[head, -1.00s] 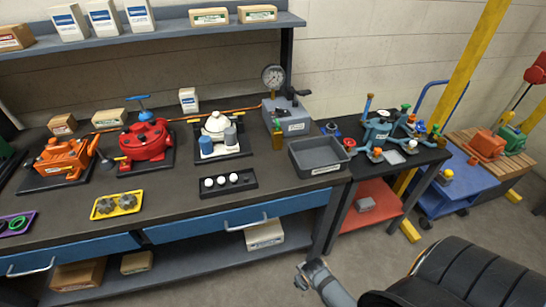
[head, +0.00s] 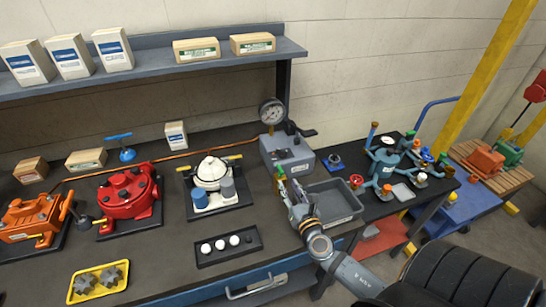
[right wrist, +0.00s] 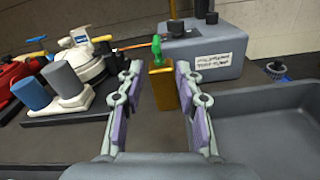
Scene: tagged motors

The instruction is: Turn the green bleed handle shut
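A green handle (right wrist: 157,46) stands upright on top of a narrow brass-coloured block (right wrist: 163,88), beside the grey gauge box (right wrist: 208,52). In the head view the green handle (head: 280,169) is small, just in front of the gauge box (head: 288,156). My right gripper (right wrist: 159,70) is open, its fingers apart to the left and right of the brass block in the wrist picture. The green top lies beyond the fingertips, and I see no contact. In the head view my right gripper (head: 291,192) is over the bench by the grey tray. My left gripper is not in view.
An empty grey tray (right wrist: 285,105) lies right of the right gripper. A white pump (right wrist: 85,65) with blue-grey cylinders is on the left. A dial gauge (head: 272,112) rises behind.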

